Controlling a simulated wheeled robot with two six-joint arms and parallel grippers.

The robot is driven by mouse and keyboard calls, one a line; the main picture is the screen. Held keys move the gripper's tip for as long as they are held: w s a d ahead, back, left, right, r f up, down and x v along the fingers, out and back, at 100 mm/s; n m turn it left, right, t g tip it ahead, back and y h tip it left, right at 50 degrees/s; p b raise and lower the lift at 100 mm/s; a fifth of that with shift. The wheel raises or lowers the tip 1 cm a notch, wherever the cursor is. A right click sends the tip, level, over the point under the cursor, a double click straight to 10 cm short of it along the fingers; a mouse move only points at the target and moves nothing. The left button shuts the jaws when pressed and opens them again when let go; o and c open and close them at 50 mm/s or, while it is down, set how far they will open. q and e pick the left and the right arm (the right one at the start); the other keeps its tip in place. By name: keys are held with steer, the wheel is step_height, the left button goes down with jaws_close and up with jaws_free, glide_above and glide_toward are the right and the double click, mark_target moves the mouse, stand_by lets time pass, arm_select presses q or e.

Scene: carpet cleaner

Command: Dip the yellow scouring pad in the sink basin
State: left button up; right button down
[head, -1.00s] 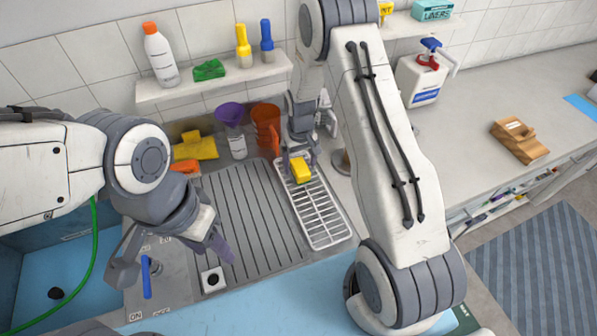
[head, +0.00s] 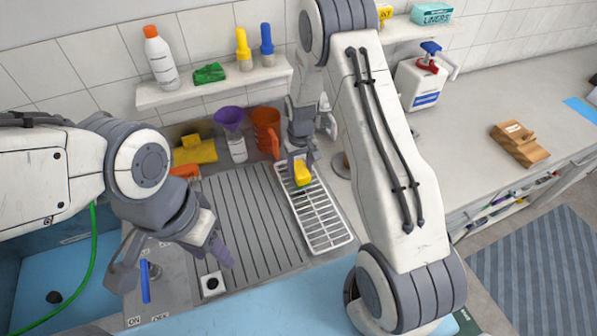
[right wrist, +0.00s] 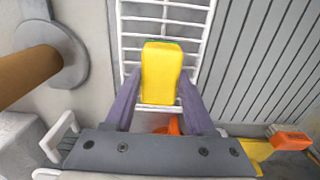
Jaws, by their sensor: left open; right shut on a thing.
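The yellow scouring pad (head: 302,172) is held between the fingers of my right gripper (head: 301,162), above the far end of the white wire rack. It also shows in the right wrist view (right wrist: 160,73), with purple-grey fingers on both sides and a thin green edge at its far end. My left gripper (head: 172,262) is open and empty above the panel beside the drainboard. The blue sink basin (head: 100,262) is at the lower left, partly hidden by my left arm, with a dark drain (head: 54,297) in its floor.
A purple funnel (head: 229,117) on a bottle and an orange jug (head: 266,130) stand behind. A blue lever (head: 145,281) stands near my left gripper. A green hose (head: 92,262) hangs over the basin.

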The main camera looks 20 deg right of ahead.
mark_target(300, 168)
steer(key=shift+r+p, duration=1.75)
steer(key=shift+r, duration=1)
